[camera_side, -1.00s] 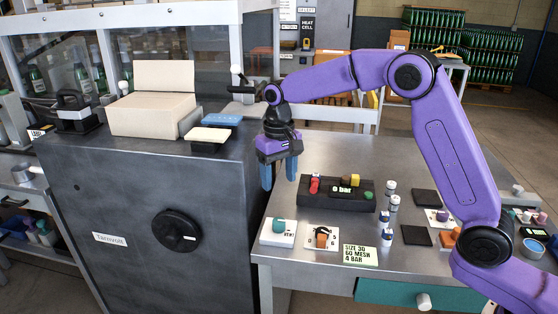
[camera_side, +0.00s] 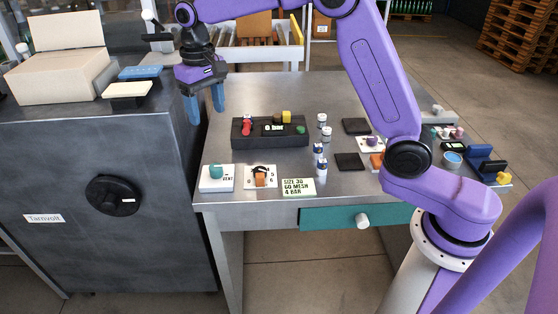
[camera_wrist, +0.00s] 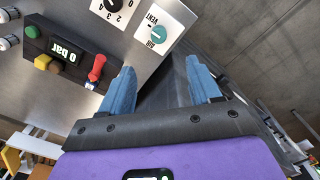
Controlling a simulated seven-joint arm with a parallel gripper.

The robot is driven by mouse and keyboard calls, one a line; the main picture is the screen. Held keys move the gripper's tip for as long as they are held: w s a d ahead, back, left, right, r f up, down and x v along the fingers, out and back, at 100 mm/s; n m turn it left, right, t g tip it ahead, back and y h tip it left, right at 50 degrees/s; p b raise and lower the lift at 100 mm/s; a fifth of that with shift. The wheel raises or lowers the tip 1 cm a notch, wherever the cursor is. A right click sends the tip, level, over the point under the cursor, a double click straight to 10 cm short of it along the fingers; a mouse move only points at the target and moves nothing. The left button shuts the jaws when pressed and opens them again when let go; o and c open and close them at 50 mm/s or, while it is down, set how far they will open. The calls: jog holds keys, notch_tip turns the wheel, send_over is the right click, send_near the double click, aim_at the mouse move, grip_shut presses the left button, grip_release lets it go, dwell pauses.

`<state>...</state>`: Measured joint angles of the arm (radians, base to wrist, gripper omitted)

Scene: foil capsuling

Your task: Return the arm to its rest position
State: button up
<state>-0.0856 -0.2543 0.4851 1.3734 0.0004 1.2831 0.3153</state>
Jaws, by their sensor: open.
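My gripper (camera_side: 205,104) is open and empty, with two blue fingers pointing down. In the side view it hangs above the left edge of the steel table (camera_side: 262,92), beside the dark cabinet (camera_side: 110,165). In the wrist view my gripper (camera_wrist: 155,88) shows its blue fingers spread apart with nothing between them. My purple arm reaches across the table from its base at the right.
A black control box (camera_side: 270,133) reading 0 bar stands right of the gripper. A vent valve plate (camera_side: 217,178), a dial plate (camera_side: 260,177) and a label card (camera_side: 298,187) lie at the front. Several small bottles (camera_side: 322,135) stand right of the box. A cardboard box (camera_side: 60,72) sits on the cabinet.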

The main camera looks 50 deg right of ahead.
jog(key=s+d+f+n, duration=0.1)
jog(key=s+d+n, duration=0.2)
jog(key=s, duration=0.9)
jog(key=s+d+f+n, duration=0.2)
jog(key=s+n, duration=0.3)
jog(key=s, duration=0.7)
jog(key=s+d+f+n, duration=0.1)
jog(key=s+d+n, duration=0.3)
jog(key=s, duration=0.9)
jog(key=shift+d+f, duration=0.25)
jog(key=shift+d, duration=0.25)
